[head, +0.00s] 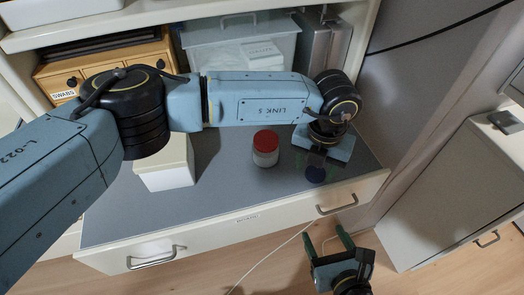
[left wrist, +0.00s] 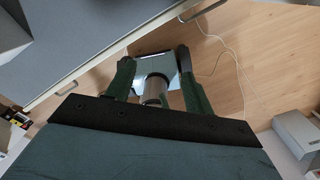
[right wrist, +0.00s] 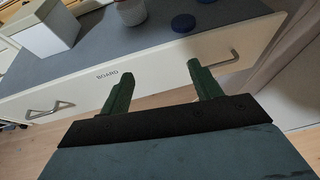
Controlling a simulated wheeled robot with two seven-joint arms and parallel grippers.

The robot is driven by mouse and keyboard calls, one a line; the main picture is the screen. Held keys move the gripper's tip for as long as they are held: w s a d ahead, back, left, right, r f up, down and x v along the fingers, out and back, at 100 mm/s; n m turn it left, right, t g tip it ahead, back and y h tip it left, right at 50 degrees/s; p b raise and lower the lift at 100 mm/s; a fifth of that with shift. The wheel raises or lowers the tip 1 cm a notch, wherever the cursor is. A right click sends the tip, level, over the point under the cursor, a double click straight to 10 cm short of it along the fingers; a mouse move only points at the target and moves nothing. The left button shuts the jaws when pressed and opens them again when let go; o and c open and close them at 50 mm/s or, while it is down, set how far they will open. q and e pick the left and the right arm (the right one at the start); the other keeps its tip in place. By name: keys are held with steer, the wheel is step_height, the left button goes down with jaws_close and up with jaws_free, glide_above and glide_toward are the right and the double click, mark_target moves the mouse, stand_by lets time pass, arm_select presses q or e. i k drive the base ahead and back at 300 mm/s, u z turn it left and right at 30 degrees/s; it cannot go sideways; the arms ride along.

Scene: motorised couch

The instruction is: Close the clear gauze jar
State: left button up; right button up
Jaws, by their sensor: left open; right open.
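A small clear jar with a red lid on it (head: 265,149) stands upright on the grey counter; its lower part shows in the right wrist view (right wrist: 130,12). White contents show through its wall. A dark blue disc, perhaps a lid (head: 315,174), lies to its right near the front edge; it also shows in the right wrist view (right wrist: 183,23). My left gripper (head: 316,161) is open, above the counter near the blue disc, partly hidden by its wrist. My right gripper (head: 327,233) is open and empty in front of the drawer. I cannot tell which object is the gauze jar.
A white box (head: 165,168) stands left of the jar, under my left arm. A wooden SWABS drawer unit (head: 62,84), a clear bin (head: 210,40) and a grey metal case (head: 322,45) stand behind. A drawer handle (head: 337,204) sticks out at the front. A white cabinet (head: 450,190) is at right.

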mark_target(263, 159)
steer(key=u, duration=2.65)
steer(key=i, duration=0.45)
steer(key=z, duration=2.75)
steer(key=i, duration=0.5)
